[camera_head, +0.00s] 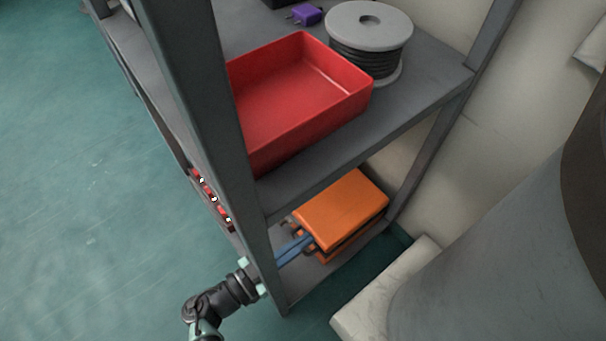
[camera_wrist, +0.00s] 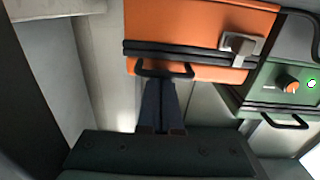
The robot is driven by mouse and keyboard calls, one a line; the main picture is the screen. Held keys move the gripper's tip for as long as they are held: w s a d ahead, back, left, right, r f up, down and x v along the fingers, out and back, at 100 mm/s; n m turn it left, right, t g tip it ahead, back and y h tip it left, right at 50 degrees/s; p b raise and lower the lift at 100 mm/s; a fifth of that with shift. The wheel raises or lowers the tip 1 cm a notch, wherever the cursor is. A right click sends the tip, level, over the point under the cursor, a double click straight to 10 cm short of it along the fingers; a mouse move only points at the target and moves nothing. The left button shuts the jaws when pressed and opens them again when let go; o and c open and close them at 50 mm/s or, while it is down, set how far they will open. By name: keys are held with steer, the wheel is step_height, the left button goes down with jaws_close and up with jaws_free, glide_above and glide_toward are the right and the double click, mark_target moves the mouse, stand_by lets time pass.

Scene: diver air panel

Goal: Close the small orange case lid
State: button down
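The small orange case (camera_head: 341,209) lies on the lower shelf in the head view, with a dark band between its upper part and the orange part below. I cannot tell whether the lid is fully down. In the wrist view the case (camera_wrist: 195,22) fills the top, with a black handle (camera_wrist: 184,68) and a metal latch (camera_wrist: 240,45) on its front. My gripper (camera_head: 308,240) reaches to the case's front in the head view. In the wrist view its dark blue fingers (camera_wrist: 161,84) are close together at the handle; whether they touch it is unclear.
Above, a red bin (camera_head: 300,95) and a cable spool (camera_head: 369,40) stand on the upper shelf (camera_head: 425,95). A shelf post (camera_head: 205,90) rises left of the orange case.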

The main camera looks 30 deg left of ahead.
jaws_free()
steer(key=shift+f, duration=0.2)
steer(key=shift+r, duration=0.1)
